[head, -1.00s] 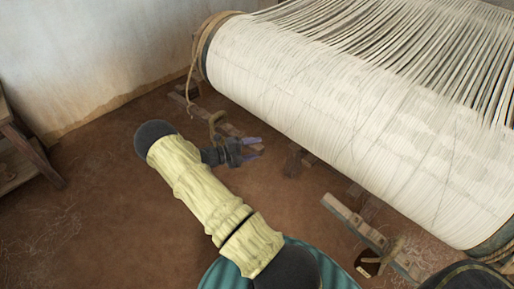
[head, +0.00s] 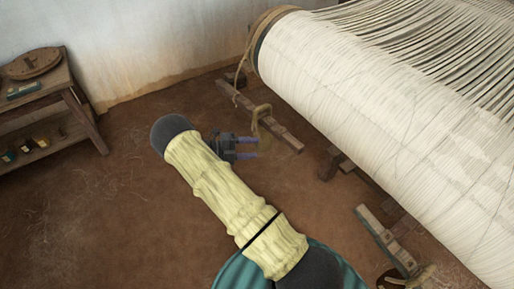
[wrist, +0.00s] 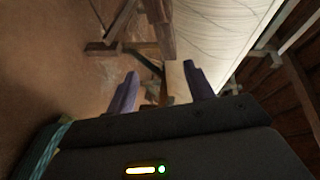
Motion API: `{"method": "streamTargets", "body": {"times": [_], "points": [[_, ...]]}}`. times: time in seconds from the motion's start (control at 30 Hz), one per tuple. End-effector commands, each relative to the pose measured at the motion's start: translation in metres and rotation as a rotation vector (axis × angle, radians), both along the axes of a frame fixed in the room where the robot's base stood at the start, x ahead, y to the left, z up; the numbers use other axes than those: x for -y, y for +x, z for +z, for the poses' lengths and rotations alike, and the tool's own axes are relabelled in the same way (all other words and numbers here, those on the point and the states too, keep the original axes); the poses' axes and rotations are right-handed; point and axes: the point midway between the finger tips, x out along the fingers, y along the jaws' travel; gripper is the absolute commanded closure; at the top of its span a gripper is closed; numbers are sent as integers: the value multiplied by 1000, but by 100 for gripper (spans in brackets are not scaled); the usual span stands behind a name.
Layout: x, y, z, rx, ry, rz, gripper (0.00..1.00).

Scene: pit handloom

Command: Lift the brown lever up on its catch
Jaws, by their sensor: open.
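A long brown wooden bar (head: 280,133) slants out low near the left end of the cloth beam, with a tan rope loop (head: 261,112) on it; it looks like the lever. I cannot make out its catch. My gripper (head: 257,147) is open and empty, its two purple fingers pointing right, just left of the bar's near end and apart from it in the head view. In the wrist view, a brown wooden piece (wrist: 159,28) stands beyond the gap of my gripper (wrist: 160,68); I cannot tell whether it is the same bar.
The large cloth beam (head: 370,110), wound with white warp, fills the right side. A second wooden bar (head: 386,240) lies at the lower right. A wooden table (head: 62,83) with a round board (head: 33,63) stands at the left. The brown floor between is clear.

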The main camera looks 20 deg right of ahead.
Motion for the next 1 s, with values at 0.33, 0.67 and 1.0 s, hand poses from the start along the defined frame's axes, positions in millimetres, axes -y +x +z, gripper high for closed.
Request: {"method": "streamTargets", "body": {"times": [0.33, 0.67, 1.0], "points": [[2, -3, 3, 41, 19, -19, 81], [-2, -44, 33, 582, 206, -334, 100], [-37, -100, 79, 1283, 291, -949, 100]]}}
